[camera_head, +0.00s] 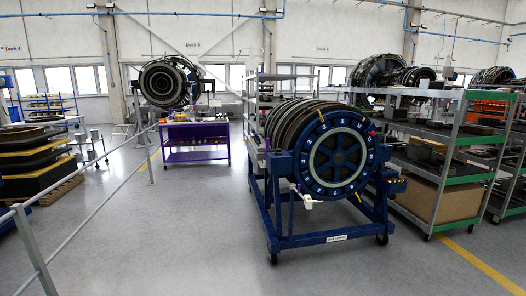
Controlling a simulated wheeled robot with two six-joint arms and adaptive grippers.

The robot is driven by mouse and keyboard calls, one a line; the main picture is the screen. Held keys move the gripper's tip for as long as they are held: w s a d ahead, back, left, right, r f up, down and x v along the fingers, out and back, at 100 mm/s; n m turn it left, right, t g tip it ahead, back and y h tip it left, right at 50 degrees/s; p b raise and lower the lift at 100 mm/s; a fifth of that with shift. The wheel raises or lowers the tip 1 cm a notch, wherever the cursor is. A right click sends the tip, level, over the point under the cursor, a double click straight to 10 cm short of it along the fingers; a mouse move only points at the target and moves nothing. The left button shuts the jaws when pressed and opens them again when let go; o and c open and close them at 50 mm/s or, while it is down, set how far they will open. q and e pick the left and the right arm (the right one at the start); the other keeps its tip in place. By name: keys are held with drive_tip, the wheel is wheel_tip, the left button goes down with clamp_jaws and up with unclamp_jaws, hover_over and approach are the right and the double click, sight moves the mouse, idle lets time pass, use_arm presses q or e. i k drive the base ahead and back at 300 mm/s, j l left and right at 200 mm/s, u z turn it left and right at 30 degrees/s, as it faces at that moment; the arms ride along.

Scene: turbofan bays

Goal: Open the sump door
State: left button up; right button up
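A large engine module (290,122) with a round blue front face (318,178) rests on a blue wheeled stand (330,235), right of centre. The face has a pale ring (313,160) around a dark spoked centre. A small white fitting (308,202) sits at the lower left of the face. I cannot make out which part is the sump door, or whether it is open. Neither of my grippers is in view.
Green-edged shelving (462,180) stands close to the stand's right. A metal railing (100,205) crosses the left side. A purple cart (196,141) and another engine (164,82) are further back. The grey floor (180,235) in front is clear.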

sight(259, 147)
drive_tip(key=i+j+u, duration=0.1)
drive_tip(key=i+u, duration=0.4)
drive_tip(key=i, duration=2.25)
drive_tip(key=i+z, duration=0.15)
drive_tip(key=i, duration=0.5)
drive_tip(key=i+j, duration=0.15)
drive_tip(key=i, duration=0.55)
drive_tip(key=i+j+z, duration=0.15)
drive_tip(key=i, duration=0.5)
drive_tip(key=i+j+z, duration=0.15)
drive_tip(key=i+z, duration=0.25)
drive_tip(key=i+j+z, duration=0.25)
drive_tip(key=z, duration=0.2)
drive_tip(key=i+j+z, duration=0.65)
drive_tip(key=j+z, duration=0.2)
drive_tip(key=i+j+z, duration=0.15)
drive_tip(key=j+z, duration=0.65)
drive_tip(key=j, duration=0.2)
drive_tip(key=i+j, duration=0.05)
